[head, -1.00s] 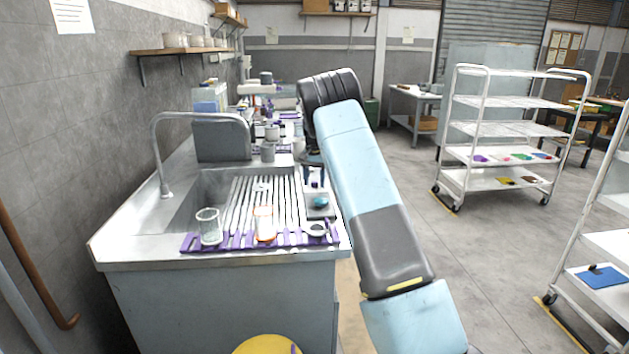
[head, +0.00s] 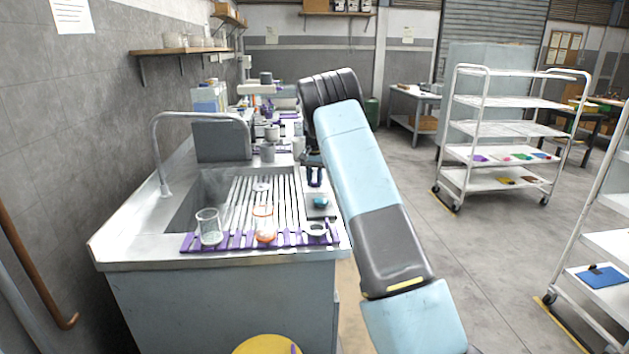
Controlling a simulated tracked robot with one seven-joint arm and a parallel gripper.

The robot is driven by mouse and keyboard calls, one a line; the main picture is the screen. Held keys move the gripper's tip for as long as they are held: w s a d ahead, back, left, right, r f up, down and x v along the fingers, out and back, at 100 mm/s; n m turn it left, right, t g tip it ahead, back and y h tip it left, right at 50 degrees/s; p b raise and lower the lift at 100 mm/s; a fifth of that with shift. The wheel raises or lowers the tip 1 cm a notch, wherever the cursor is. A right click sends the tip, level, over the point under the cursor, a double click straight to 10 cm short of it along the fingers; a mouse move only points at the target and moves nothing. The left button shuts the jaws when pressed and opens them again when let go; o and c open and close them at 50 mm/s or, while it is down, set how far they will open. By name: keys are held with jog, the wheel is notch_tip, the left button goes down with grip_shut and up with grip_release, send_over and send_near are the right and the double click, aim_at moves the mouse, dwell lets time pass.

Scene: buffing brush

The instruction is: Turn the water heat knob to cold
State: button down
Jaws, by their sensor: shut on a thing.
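My gripper (head: 315,181) points down at the right side of the sink counter, its dark blue fingers partly behind my arm. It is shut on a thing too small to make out. Just in front of and below the fingertips is a small grey box (head: 318,212) with a round teal piece (head: 320,202) on it. I cannot tell whether the teal piece is the water heat knob, and no hot or cold marking is readable. The sink (head: 196,205) has a curved metal faucet (head: 157,150) at its left.
Cups (head: 267,152) and bottles crowd the counter behind. White shelf carts (head: 500,128) stand right; the floor between is open.

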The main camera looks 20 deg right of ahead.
aim_at(315, 181)
jog(key=n, duration=0.5)
jog(key=shift+n, duration=0.4)
jog(key=n, duration=0.5)
jog(key=shift+d+n, duration=0.15)
jog(key=shift+n, duration=0.55)
jog(key=c, duration=0.8)
grip_release()
jog(key=shift+c, duration=0.2)
jog(key=shift+r, duration=0.1)
notch_tip(315, 181, up, 14)
jog(key=shift+f, duration=0.25)
